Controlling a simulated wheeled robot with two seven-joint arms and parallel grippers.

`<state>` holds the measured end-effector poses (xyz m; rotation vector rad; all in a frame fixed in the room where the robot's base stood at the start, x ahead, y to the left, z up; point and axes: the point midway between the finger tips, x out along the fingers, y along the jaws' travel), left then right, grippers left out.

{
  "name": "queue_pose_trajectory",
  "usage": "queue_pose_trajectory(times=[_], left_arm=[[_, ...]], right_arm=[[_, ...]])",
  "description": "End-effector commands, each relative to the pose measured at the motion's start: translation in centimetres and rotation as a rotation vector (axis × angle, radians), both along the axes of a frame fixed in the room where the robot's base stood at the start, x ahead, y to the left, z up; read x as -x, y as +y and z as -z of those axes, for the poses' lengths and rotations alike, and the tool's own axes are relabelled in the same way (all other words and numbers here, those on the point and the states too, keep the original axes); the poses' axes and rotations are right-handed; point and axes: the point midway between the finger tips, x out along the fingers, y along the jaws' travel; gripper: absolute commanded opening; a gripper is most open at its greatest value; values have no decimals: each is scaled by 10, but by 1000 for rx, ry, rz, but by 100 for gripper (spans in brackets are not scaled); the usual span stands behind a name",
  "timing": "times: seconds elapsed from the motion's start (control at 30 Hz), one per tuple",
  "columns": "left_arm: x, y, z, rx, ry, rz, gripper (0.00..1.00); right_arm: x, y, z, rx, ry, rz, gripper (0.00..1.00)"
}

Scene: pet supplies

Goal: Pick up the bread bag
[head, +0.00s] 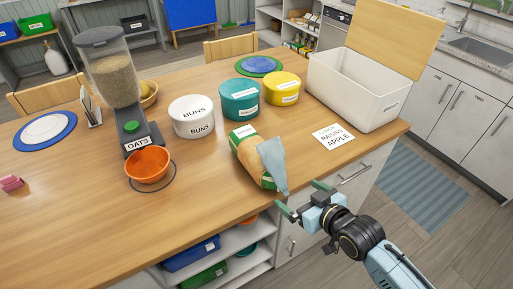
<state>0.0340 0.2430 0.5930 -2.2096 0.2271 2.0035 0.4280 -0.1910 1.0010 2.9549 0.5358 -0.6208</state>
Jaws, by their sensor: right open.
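The bread bag (252,158) lies on the wooden table near its front edge. It has a green and orange-brown body with a white label, and a pale blue-grey end that points toward the front edge. My right gripper (303,199) is open at the table's front edge, just right of and in front of the bag's pale end. No bag material shows between its fingers. My left gripper is not in view.
A white BUNS tub (192,117), a teal tub (239,99) and a yellow tub (282,89) stand behind the bag. An oats dispenser (117,80) and orange bowl (147,164) are left. A white bin (350,90) and a label card (334,137) are right.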

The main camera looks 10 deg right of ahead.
Motion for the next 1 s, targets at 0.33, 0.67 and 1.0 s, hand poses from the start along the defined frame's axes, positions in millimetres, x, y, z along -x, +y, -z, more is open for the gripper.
queue_pose_trajectory(times=[0.33,0.67,1.0], left_arm=[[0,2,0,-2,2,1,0],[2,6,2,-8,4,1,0],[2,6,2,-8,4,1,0]], right_arm=[[-43,21,3,-12,-21,-11,100],[-72,32,16,-9,-21,-12,100],[-107,41,29,-9,-20,-11,100]])
